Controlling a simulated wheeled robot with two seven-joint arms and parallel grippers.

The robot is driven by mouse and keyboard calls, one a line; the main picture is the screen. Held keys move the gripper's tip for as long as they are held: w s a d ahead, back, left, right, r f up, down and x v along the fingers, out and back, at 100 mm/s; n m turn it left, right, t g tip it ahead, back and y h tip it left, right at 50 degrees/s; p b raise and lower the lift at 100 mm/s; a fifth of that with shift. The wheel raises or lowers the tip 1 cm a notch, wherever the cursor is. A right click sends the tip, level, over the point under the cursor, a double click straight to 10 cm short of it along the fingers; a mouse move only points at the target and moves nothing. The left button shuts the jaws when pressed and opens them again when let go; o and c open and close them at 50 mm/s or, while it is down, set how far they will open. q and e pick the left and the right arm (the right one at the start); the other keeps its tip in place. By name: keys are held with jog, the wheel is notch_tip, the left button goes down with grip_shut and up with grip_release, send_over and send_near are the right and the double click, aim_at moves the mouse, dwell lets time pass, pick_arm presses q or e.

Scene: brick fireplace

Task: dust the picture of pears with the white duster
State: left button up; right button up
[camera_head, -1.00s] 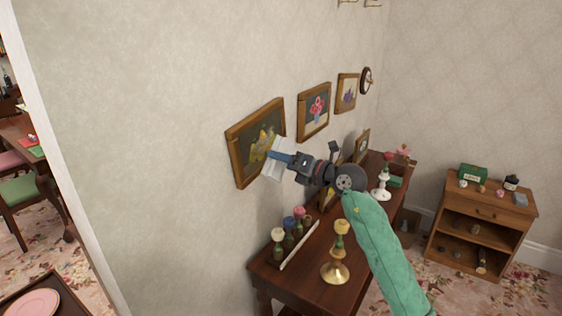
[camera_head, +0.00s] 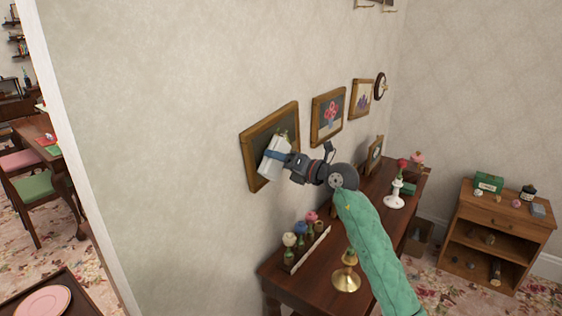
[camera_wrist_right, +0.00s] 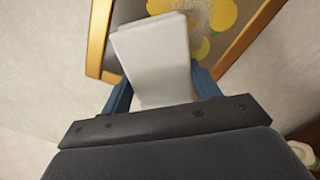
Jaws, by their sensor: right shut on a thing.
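The picture of pears (camera_head: 272,124) hangs in a wooden frame on the left wall, nearest of a row. In the right wrist view its yellow pears (camera_wrist_right: 222,14) and gold frame (camera_wrist_right: 99,35) show behind the duster. My right gripper (camera_head: 284,158) is shut on the white duster (camera_head: 271,162) and holds it in front of the picture, covering much of its middle. The duster fills the middle of the right wrist view (camera_wrist_right: 152,55), between the blue fingers. I cannot tell whether it touches the picture. My left gripper is out of view.
Below the pictures stands a dark wooden sideboard (camera_head: 287,275) with a brass candlestick (camera_head: 346,275), several small vases (camera_head: 300,238) and a white stand (camera_head: 396,190). A flower picture (camera_head: 328,115) hangs to the right. A low cabinet (camera_head: 490,235) stands at the right.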

jog(key=shift+x, duration=0.8)
dwell(0.5)
